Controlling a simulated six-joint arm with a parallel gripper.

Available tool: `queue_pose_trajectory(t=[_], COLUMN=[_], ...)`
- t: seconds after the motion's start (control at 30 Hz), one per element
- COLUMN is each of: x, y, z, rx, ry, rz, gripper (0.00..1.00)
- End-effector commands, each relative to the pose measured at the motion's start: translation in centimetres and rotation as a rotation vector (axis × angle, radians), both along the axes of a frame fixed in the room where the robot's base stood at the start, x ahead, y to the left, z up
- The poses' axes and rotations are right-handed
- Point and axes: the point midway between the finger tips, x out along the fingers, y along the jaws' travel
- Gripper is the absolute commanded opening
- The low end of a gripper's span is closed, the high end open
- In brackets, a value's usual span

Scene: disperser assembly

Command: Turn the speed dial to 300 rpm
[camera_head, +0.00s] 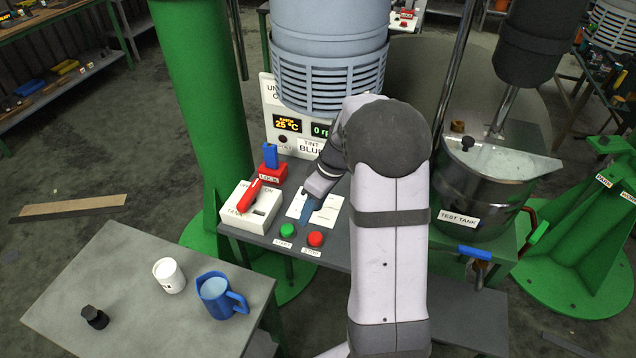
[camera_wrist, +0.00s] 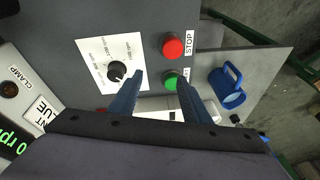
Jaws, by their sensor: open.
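The speed dial (camera_wrist: 116,70) is a black round knob on a white square plate with small labels. It shows left of the fingers in the wrist view. The pointer's setting is too small to read. In the head view the white plate (camera_head: 331,214) lies on the grey panel, and my arm and gripper hide the dial. My gripper (camera_wrist: 162,76) is open and empty, its two blue fingers spread. The left finger is close to the dial's right side, but I cannot tell whether it touches. In the head view my gripper (camera_head: 308,210) is over the plate. The display (camera_head: 321,130) starts with 0.
The green START button (camera_head: 287,230) and red STOP button (camera_head: 315,239) sit in front of the plate. A white box with a red lever (camera_head: 248,195) and a red LOCK block (camera_head: 271,175) are left. A side table holds a blue jug (camera_head: 217,294) and white cup (camera_head: 169,275).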

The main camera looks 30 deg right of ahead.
Motion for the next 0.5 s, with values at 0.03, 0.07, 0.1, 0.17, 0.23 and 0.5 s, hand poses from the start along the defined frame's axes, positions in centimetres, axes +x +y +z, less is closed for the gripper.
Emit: queue_pose_trajectory(t=[0.03, 0.07, 0.1, 0.17, 0.23, 0.5], x=[1.2, 1.8, 2.6, 3.4, 4.2, 5.2], y=[-1.6, -2.3, -3.3, -4.5, -5.6, -7.0], z=[1.1, 1.2, 1.4, 1.5, 1.6, 1.5], rx=[0.007, 0.009, 0.010, 0.010, 0.007, 0.001], ry=[-0.027, -0.045, -0.069, -0.100, -0.130, -0.171], rz=[0.030, 0.053, 0.081, 0.118, 0.152, 0.201], gripper=[0.44, 0.44, 0.44, 0.44, 0.44, 0.44])
